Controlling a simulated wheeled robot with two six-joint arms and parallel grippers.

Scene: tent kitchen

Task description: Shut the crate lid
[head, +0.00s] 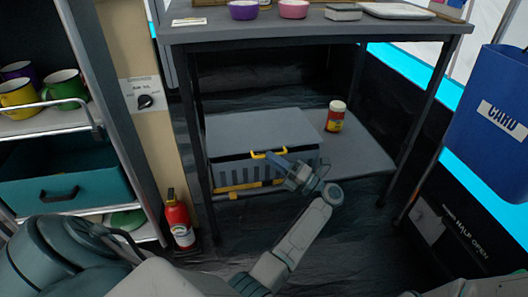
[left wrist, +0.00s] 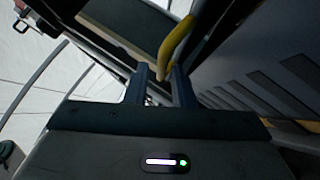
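The grey crate (head: 235,187) sits on the low shelf under the table. Its grey lid (head: 255,128) lies over the top, with a dark gap between its front edge and the crate's slotted front wall. A yellow handle (head: 268,153) is at the lid's front edge. My left gripper (head: 290,170) is just in front of the handle. In the left wrist view the two fingers (left wrist: 162,75) are apart, and the end of the yellow handle (left wrist: 178,42) shows between or just beyond their tips; I cannot tell whether they touch. My right gripper is not in view.
A jar with a red and yellow label (head: 335,116) stands right of the crate. Table legs (head: 420,125) frame the space. A red extinguisher (head: 179,220) stands at left by the shelf unit (head: 75,125). A blue bin (head: 490,105) is at right.

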